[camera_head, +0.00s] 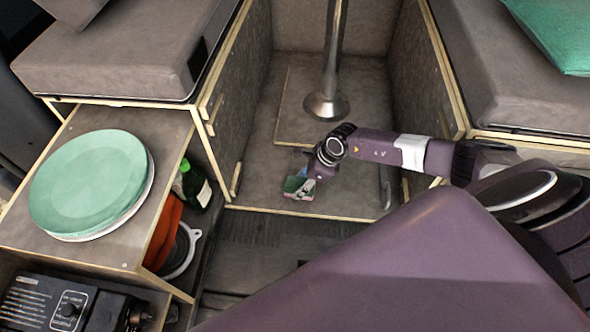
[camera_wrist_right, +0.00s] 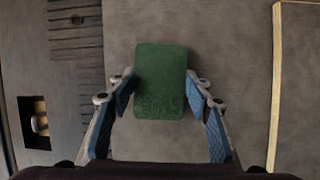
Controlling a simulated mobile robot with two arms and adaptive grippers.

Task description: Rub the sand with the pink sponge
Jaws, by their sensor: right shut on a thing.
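My right gripper (camera_head: 305,176) reaches down over the van floor in the middle of the head view. It is shut on the sponge (camera_head: 299,188), which shows small there, with green and some pink. In the right wrist view the sponge (camera_wrist_right: 160,82) is a dark green rectangle between the two blue-padded fingers of my right gripper (camera_wrist_right: 160,92). That view shows its green face; its pink part is hidden there. I cannot tell whether the sponge touches the floor. I cannot make out any distinct sand on the floor (camera_head: 262,160). My left gripper is not in view.
A metal table post (camera_head: 328,105) stands on the floor behind my gripper. Cushioned benches (camera_head: 120,55) flank the aisle. At left, green plates (camera_head: 88,180) sit on a pull-out counter, with a green bottle (camera_head: 196,186) below. A wooden edge (camera_wrist_right: 277,90) shows in the wrist view.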

